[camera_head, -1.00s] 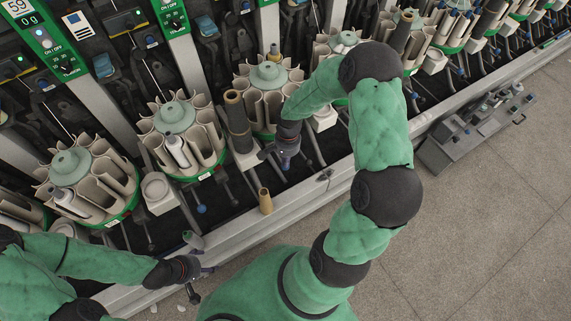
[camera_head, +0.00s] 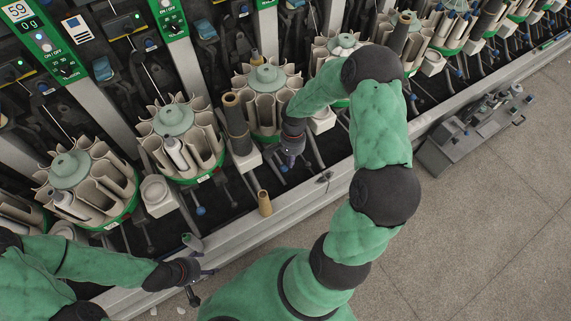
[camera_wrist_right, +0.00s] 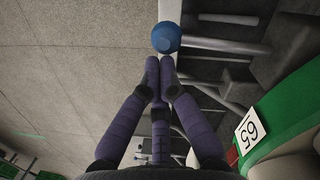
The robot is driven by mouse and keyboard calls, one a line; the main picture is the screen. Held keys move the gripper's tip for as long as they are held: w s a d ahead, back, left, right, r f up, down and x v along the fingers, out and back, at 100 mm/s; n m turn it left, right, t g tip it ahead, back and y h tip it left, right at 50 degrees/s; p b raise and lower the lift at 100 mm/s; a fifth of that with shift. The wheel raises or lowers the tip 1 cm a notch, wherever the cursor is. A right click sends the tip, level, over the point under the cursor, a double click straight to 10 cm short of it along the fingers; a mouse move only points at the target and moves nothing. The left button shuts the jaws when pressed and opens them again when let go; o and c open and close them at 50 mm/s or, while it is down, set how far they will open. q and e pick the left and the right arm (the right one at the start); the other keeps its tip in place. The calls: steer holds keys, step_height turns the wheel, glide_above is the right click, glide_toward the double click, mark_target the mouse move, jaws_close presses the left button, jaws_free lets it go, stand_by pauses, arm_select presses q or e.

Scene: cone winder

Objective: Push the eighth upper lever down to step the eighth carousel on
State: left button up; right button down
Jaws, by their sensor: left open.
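My right gripper (camera_head: 289,158) is in front of a green-rimmed carousel (camera_head: 268,92) with several cream pockets. In the right wrist view its fingers (camera_wrist_right: 160,72) are drawn together at the tips with nothing between them. A blue ball knob (camera_wrist_right: 166,37) on a lever lies just beyond the fingertips; I cannot tell whether they touch it. In the head view the gripper mostly hides this lever. My left gripper (camera_head: 205,274) is open, low by the machine's front rail and apart from the carousels.
Another carousel (camera_head: 180,130) and a lever with a blue knob (camera_head: 201,211) stand to the left. A grey trolley (camera_head: 475,135) is on the right, and the floor (camera_head: 470,230) in front is clear.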

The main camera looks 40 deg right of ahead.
step_height(320, 180, up, 8)
steer(key=w+d, duration=0.1)
steer(key=shift+w+d+r, duration=0.15)
steer(key=shift+r, duration=0.1)
steer(key=s+a+p, duration=0.1)
steer(key=s+a, duration=0.1)
steer(key=s, duration=1.2)
steer(key=shift+s+f, duration=0.25)
steer(key=shift+f, duration=0.15)
steer(key=w+a+f+n+y+p, duration=0.1)
steer(key=a+f+n, duration=0.2)
steer(key=a, duration=0.5)
steer(key=w+a+f+n+t+y+p, duration=0.1)
steer(key=a+f+n, duration=0.3)
steer(key=a+f, duration=0.2)
steer(key=w+a+f+n+p, duration=0.1)
steer(key=a+f+n, duration=0.2)
steer(key=a, duration=0.7)
steer(key=shift+w+f+y, duration=0.35)
steer(key=shift+f+y, duration=0.05)
steer(key=shift+f, duration=0.45)
stand_by(1.5)
